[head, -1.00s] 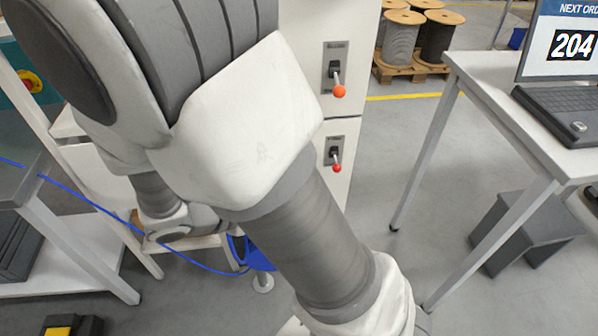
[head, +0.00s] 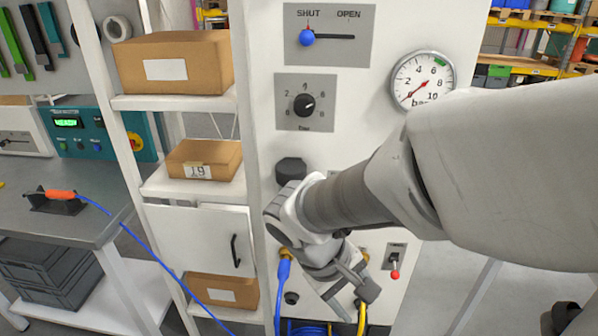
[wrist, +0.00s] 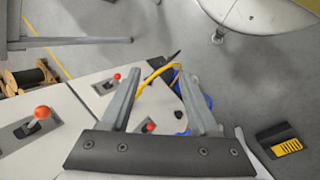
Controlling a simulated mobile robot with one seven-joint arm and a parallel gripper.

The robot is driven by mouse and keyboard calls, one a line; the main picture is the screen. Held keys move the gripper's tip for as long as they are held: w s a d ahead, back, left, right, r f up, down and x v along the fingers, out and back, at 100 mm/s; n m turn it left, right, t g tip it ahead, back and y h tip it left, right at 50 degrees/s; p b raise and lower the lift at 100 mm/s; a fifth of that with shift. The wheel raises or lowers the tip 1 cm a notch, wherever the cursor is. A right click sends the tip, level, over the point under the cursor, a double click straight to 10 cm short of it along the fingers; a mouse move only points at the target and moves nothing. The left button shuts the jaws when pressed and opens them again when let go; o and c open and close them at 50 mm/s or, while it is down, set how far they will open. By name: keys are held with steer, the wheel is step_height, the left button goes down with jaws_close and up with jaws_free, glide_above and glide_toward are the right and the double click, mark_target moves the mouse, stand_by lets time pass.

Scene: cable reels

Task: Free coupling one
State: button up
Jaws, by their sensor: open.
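A blue hose with a blue coupling (head: 284,268) is seated in a brass-coloured fitting low on the white panel (head: 330,150). A yellow hose (head: 361,318) hangs beside my gripper; its upper end is hidden in the head view. No label reading "one" is legible. My gripper (head: 357,294) is in front of the lower panel, right of the blue coupling. In the wrist view my gripper (wrist: 160,75) is open, with the yellow hose (wrist: 157,72) passing between and beyond its fingers. I cannot tell whether it touches them.
The SHUT/OPEN slider's blue knob (head: 306,38) is at SHUT. The pressure gauge (head: 423,80) needle points near zero. A red-tipped lever (head: 395,274) is right of my gripper. A shelf with boxes (head: 174,60) stands left; a blue cable (head: 150,255) trails from the bench.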

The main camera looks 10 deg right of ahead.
steer(key=shift+s+r+m+y+p, duration=0.15)
steer(key=shift+r+y, duration=0.1)
steer(key=shift+r, duration=0.3)
steer(key=shift+s+r+m+y+p, duration=0.15)
steer(key=shift+r+y, duration=0.1)
steer(key=shift+r, duration=0.25)
step_height(320, 180, up, 10)
steer(key=s+a+m+t+y, duration=0.1)
steer(key=s+m+t+y, duration=0.1)
steer(key=m+t+y, duration=0.1)
steer(key=t+y, duration=0.1)
steer(key=t, duration=0.1)
steer(key=shift+m+t, duration=0.3)
steer(key=shift+f, duration=0.1)
